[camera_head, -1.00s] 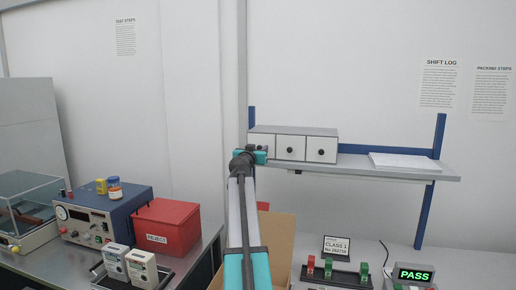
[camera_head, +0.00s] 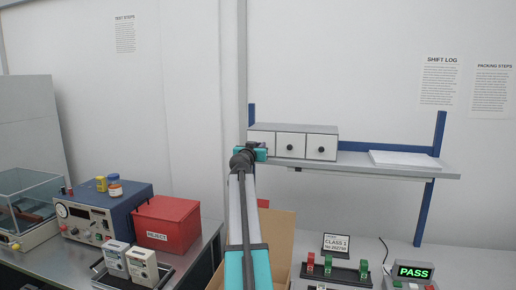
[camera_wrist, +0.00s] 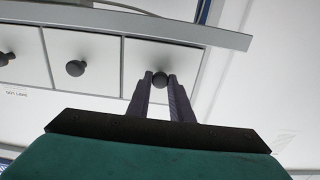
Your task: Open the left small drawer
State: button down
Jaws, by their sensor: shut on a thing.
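A small grey-and-white cabinet with three drawers stands on the wall shelf. The left small drawer (camera_head: 262,138) has a white front, and my arm partly covers it in the head view. The wrist view is upside down, so this drawer (camera_wrist: 140,60) is the one at its right. My gripper (camera_wrist: 160,78) is shut on its dark round knob (camera_wrist: 160,79), one finger on each side. The drawer looks closed, its front about level with its neighbours. In the head view my gripper (camera_head: 262,151) is at the cabinet's left end, and the knob is hidden.
The middle drawer (camera_head: 291,140) and right drawer (camera_head: 321,141) are closed. Papers (camera_head: 404,160) lie on the shelf (camera_head: 350,164) to the right. Below are a cardboard box (camera_head: 277,232), a red reject bin (camera_head: 166,222) and bench instruments.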

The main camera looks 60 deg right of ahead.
jog(key=b+v, duration=0.6)
jog(key=v, duration=0.6)
jog(key=shift+a+b, duration=0.35)
jog(key=shift+s, duration=0.15)
jog(key=c, duration=1.6)
grip_release()
jog(key=shift+r, duration=0.1)
jog(key=shift+a, duration=0.15)
jog(key=b+v, duration=0.3)
jog(key=v, duration=1)
jog(key=shift+s+a, duration=0.1)
jog(key=shift+a, duration=0.15)
